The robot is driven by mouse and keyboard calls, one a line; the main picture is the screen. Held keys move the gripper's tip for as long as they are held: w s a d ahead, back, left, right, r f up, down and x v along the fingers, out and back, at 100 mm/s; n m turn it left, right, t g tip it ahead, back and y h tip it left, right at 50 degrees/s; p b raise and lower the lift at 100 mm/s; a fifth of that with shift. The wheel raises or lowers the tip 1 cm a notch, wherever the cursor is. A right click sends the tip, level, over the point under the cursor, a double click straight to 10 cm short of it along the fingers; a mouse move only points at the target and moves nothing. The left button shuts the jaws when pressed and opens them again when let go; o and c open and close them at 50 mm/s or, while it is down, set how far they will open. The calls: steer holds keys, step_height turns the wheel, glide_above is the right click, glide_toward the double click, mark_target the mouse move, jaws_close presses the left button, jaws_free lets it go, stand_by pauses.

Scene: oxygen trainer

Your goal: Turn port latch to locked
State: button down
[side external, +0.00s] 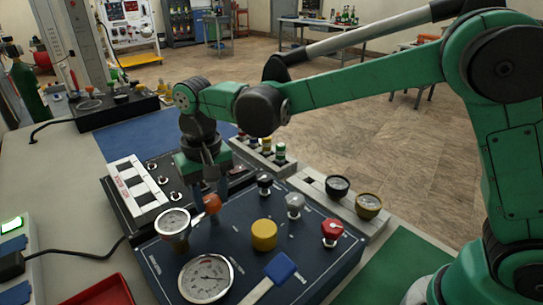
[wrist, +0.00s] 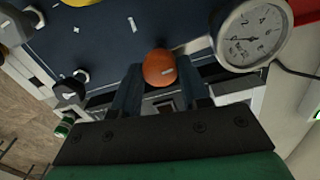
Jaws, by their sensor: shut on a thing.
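A dark blue trainer panel (side external: 165,268) carries several knobs and gauges. My gripper (side external: 210,190) reaches down to its far left part and is shut on an orange knob (side external: 211,203). No readable label shows which part is the port latch, and a locked mark cannot be made out. A flat lever with a blue grip (side external: 280,268) lies at the panel's near edge, apart from my gripper.
A small gauge (side external: 173,222) stands close left of the orange knob. A large gauge (side external: 206,278), a yellow knob (side external: 264,235), a grey knob (side external: 294,205) and a red knob (side external: 331,231) share the panel. A red tray (side external: 100,292) is at front left.

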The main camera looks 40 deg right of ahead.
mark_target(213, 199)
steer(key=shift+c, duration=2.2)
jaws_free()
steer(key=shift+r, duration=2.85)
steer(key=shift+d, duration=0.1)
steer(key=s+d+f+n+t, duration=0.1)
steer(key=s+d+f+t, duration=0.1)
steer(key=s+d+t, duration=0.5)
steer(key=s+d, duration=0.3)
steer(key=d, duration=0.4)
steer(key=shift+s+d+n, duration=0.15)
steer(key=shift+d+n, duration=0.15)
steer(key=shift+d, duration=0.1)
